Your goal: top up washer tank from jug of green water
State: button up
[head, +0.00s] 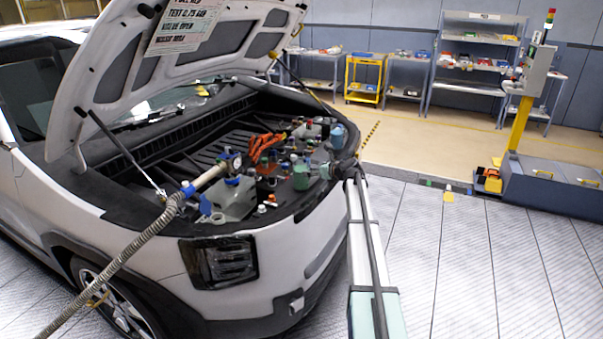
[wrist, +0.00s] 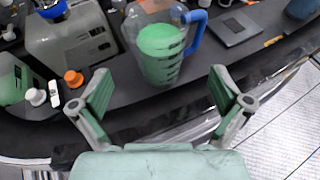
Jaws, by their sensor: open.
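A clear jug of green water (wrist: 160,52) with a blue handle (wrist: 196,30) stands on the dark ledge of the engine bay in the wrist view. My gripper (wrist: 160,88) is open and empty, its two fingers apart on the near side of the jug. In the head view my gripper (head: 334,172) is over the car's front edge, beside a green vessel (head: 301,178) that may be the jug. A grey tank (wrist: 70,45) with a blue cap stands left of the jug. A tank with green liquid (wrist: 14,82) is cut off at the left. I cannot tell which is the washer tank.
The raised hood (head: 120,70) hangs over the engine bay on struts. A ribbed hose (head: 125,250) runs to a nozzle at the front left. Small caps (wrist: 73,78) lie near the grey tank. A flat dark device (wrist: 225,30) lies right of the jug.

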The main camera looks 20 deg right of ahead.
aim_at(307, 169)
jog(key=p+x, duration=0.1)
jog(key=x, duration=0.4)
jog(key=shift+w, duration=0.2)
jog(key=p+x, duration=0.2)
jog(key=x, duration=0.2)
jog(key=shift+w, duration=0.15)
jog(key=shift+w+a+f+p, duration=0.2)
jog(key=shift+w+f+p, duration=0.1)
jog(key=shift+w, duration=0.15)
jog(key=c, duration=1.5)
